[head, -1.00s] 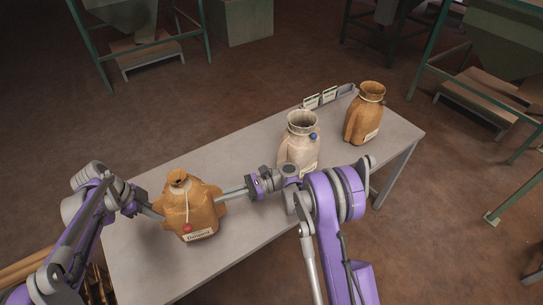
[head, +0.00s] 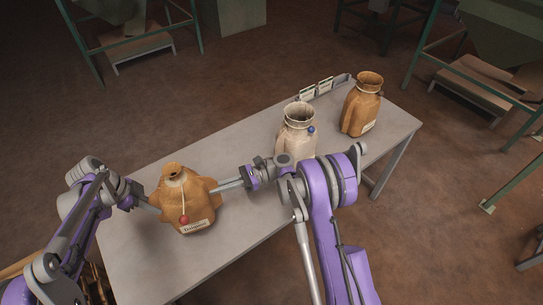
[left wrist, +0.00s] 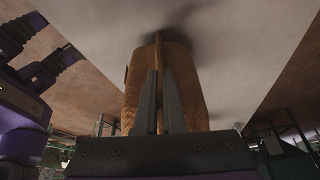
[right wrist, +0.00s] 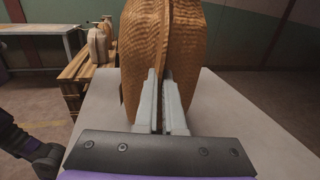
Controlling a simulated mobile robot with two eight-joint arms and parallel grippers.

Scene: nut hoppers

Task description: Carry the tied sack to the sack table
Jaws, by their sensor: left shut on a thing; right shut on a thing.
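The tied sack (head: 190,203) is brown, with a narrowed neck, a red seal on a cord and a pale label. It is upright at the near left part of the grey table (head: 240,142); I cannot tell whether its base touches the top. My left gripper (head: 156,206) is shut on its left side, and my right gripper (head: 220,185) is shut on its right side. The sack's woven side fills the middle of the left wrist view (left wrist: 190,90) and right wrist view (right wrist: 190,40), a fold between the fingers in each.
Green-framed hoppers (head: 500,45) stand beyond. The right wrist view shows a wooden stand (right wrist: 75,72) with sacks.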

